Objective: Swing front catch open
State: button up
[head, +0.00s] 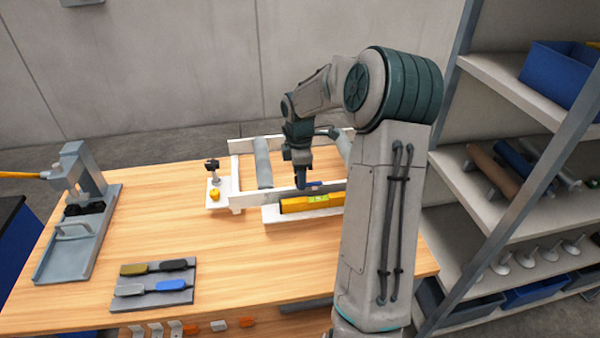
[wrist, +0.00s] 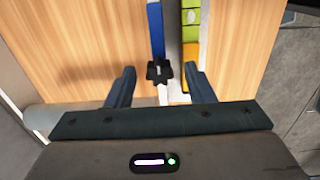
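The front catch shows as a blue bar (wrist: 155,28) with a black star-shaped pivot (wrist: 160,70) in the wrist view. It lies along the grey front rail (wrist: 173,30). In the head view a small blue part (head: 315,184) of it shows on the front rail, beside my gripper (head: 301,183). In the wrist view my gripper (wrist: 160,88) is open, its two dark fingers apart on either side of the pivot, with nothing held. Whether a finger touches the catch cannot be told. My arm hides the right end of the rail in the head view.
A yellow level (head: 304,203) lies on a white ledge in front of the rail. A grey press (head: 80,215) and a tool tray (head: 152,284) are at left. The table's front middle is clear.

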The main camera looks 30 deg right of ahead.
jog(key=c, duration=0.9)
jog(key=shift+c, duration=0.2)
jog(key=shift+m, duration=0.4)
jog(key=m+b, duration=0.2)
jog(key=m, duration=0.2)
jog(key=shift+m, duration=0.3)
jog(key=m+b, duration=0.1)
jog(key=m, duration=0.4)
jog(key=shift+b, duration=0.3)
jog(key=shift+r+m, duration=0.1)
jog(key=shift+m, duration=0.3)
jog(key=o, duration=1)
